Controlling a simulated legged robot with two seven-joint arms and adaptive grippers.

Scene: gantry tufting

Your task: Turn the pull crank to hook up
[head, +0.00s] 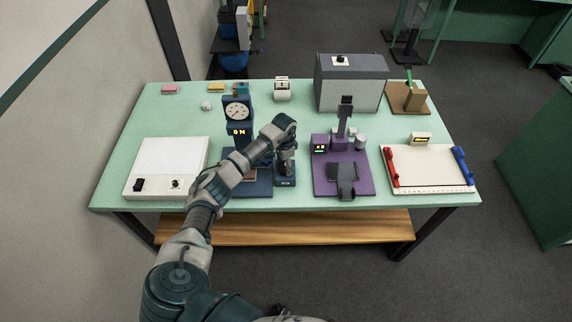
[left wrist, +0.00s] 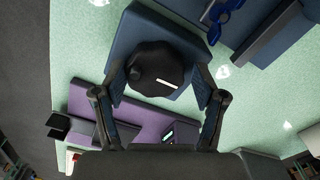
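A small dark-blue block (head: 285,182) with a lit label stands at the front of the green table. The left wrist view shows a round black knob (left wrist: 150,65) with a white line, in front of the blue block (left wrist: 178,42); I take this to be the pull crank. My left gripper (head: 286,150) is above the small block in the head view and partly hides it. In the left wrist view its two fingers (left wrist: 160,105) are spread on either side of the knob, and I see no clear contact. My right gripper is not in view.
A blue stand with a dial (head: 237,108) and lit display is behind my left forearm. A purple machine (head: 343,185) stands close on the right. A white panel box (head: 167,167) is at left, a grey box (head: 350,85) behind, a cream board (head: 428,178) at far right.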

